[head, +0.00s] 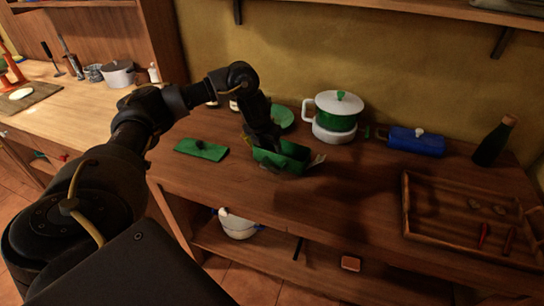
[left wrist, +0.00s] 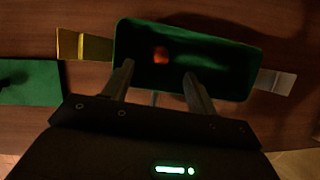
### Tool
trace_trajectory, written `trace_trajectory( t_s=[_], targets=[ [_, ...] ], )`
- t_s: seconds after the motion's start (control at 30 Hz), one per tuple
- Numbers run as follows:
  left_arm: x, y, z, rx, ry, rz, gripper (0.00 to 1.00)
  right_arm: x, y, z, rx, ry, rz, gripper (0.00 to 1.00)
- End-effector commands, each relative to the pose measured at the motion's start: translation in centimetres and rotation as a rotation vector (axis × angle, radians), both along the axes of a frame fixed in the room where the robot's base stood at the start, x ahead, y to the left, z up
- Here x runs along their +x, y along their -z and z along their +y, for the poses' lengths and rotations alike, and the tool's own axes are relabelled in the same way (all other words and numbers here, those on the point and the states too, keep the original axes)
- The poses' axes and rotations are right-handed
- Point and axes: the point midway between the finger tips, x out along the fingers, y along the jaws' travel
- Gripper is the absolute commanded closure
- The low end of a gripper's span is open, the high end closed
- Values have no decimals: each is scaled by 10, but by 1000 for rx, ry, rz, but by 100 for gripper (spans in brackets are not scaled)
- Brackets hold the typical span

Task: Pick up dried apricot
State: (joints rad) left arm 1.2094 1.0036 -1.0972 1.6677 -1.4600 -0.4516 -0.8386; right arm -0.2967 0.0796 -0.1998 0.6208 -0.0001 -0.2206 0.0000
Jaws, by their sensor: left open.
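The dried apricot (left wrist: 161,55) shows in the left wrist view as a small orange piece inside an open green box (left wrist: 240,62). In the head view the green box (head: 290,163) stands on the wooden counter, and the apricot cannot be made out there. My left gripper (head: 268,150) reaches down at the box. My right gripper is in neither view.
A green lid (head: 201,149) lies left of the box. A green-and-white pot (head: 338,112) and a blue box (head: 416,141) stand behind. A bottle (head: 494,142) and a wooden tray (head: 470,255) are at right. Bare counter lies between box and tray.

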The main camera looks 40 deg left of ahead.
Motion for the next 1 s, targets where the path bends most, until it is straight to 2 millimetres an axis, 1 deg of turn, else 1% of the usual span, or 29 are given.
trace_trajectory(
  t_s=[0.07, 0.27, 0.4, 0.5, 0.7, 1.0],
  targets=[
    [0, 4, 1, -1, -1, 1, 42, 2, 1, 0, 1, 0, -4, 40],
    [9, 34, 3, -2, -3, 4, 42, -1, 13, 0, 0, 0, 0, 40],
    [16, 45, 5, 0, -2, 2, 42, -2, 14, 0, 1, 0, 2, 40],
    [18, 48, 5, 1, -1, 0, 42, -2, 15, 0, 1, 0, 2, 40],
    [18, 48, 5, 1, -1, 0, 42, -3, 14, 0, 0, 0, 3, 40],
    [18, 47, 5, 1, -1, 0, 82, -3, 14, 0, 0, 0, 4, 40]
  ],
)
